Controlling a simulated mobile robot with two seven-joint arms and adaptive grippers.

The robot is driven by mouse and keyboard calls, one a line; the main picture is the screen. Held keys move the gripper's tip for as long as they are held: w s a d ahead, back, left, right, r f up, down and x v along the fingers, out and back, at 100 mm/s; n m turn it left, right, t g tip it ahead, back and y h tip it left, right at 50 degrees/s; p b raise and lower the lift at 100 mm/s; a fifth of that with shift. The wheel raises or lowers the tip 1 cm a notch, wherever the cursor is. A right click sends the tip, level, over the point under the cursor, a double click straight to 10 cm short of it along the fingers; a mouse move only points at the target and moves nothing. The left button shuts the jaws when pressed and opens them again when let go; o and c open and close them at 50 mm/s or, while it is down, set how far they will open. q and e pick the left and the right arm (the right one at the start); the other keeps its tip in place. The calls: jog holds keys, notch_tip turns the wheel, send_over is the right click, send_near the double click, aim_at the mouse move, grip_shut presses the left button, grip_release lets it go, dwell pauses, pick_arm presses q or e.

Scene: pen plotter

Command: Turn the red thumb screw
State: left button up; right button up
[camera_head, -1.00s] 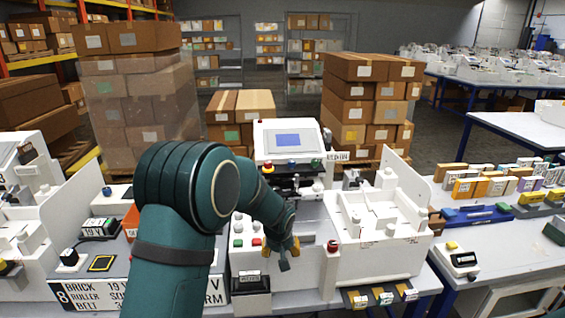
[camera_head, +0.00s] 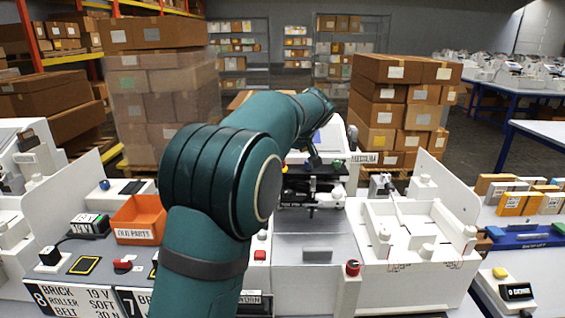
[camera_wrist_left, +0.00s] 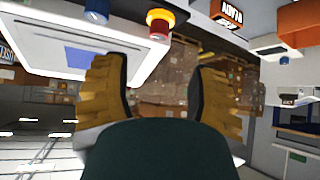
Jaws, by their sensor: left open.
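A round red knob (camera_head: 353,267) stands on a white block at the front right of the plotter (camera_head: 318,222); I cannot tell whether it is the thumb screw. A small red piece (camera_head: 260,253) shows just right of my arm. My left arm reaches up over the machine beside the display panel, and its gripper is mostly hidden in the head view. In the left wrist view my left gripper (camera_wrist_left: 160,88) is open, with yellow-brown fingers wide apart and nothing between them. A red button with a yellow collar (camera_wrist_left: 158,24) shows beside the screen (camera_wrist_left: 85,50) there.
A white tray (camera_head: 408,280) with raised walls stands right of the plotter. An orange old-parts bin (camera_head: 138,220) and a red part (camera_head: 123,265) are on the left bench. The pen carriage (camera_head: 310,195) crosses the bed. Stacked cartons (camera_head: 405,100) stand behind.

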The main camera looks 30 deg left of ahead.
pick_arm(q)
jog(key=x, duration=1)
jog(key=shift+w+f, duration=0.1)
jog(key=shift+w, duration=0.05)
grip_shut()
